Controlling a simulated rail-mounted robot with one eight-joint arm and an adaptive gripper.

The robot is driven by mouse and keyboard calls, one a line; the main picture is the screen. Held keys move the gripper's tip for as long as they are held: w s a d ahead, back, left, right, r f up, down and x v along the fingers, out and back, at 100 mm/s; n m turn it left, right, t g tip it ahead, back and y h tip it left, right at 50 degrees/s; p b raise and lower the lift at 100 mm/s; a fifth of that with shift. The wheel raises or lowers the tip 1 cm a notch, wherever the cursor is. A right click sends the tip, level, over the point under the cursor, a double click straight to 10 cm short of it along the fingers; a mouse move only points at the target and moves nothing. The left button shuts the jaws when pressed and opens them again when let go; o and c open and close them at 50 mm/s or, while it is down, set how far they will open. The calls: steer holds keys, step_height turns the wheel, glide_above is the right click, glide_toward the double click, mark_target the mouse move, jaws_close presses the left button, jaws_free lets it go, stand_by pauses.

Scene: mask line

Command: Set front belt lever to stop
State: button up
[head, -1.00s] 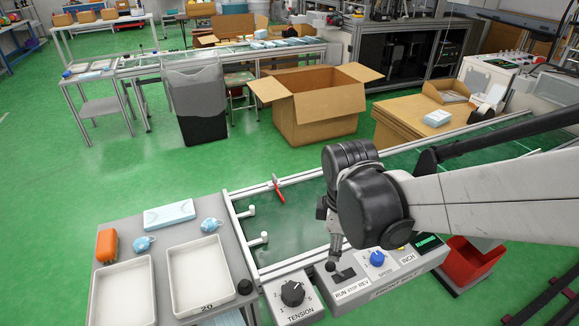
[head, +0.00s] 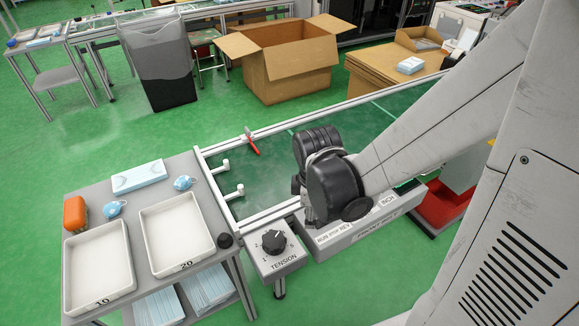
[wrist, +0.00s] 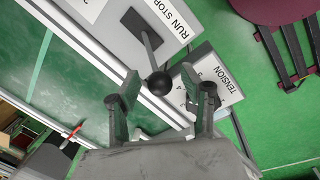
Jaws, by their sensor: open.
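The belt lever has a dark stem and a round black knob (wrist: 158,84). It rises from a slot in the grey front belt control box (wrist: 118,30), next to the "RUN STOP" label. My gripper (wrist: 159,77) is open, with one finger on each side of the knob in the wrist view. I cannot tell whether either finger touches it. In the head view my wrist covers the lever and my fingers. Part of the control box (head: 345,240) shows below my wrist, with its "RUN STOP REV" label.
The tension box (head: 277,252) with its black dial stands just left of the control box. A table with white trays (head: 98,262) is further left. The green belt (head: 265,180) lies behind, with a red-handled object (head: 252,145) at its far rail.

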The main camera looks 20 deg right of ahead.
steer(key=shift+c, duration=0.5)
jaws_close()
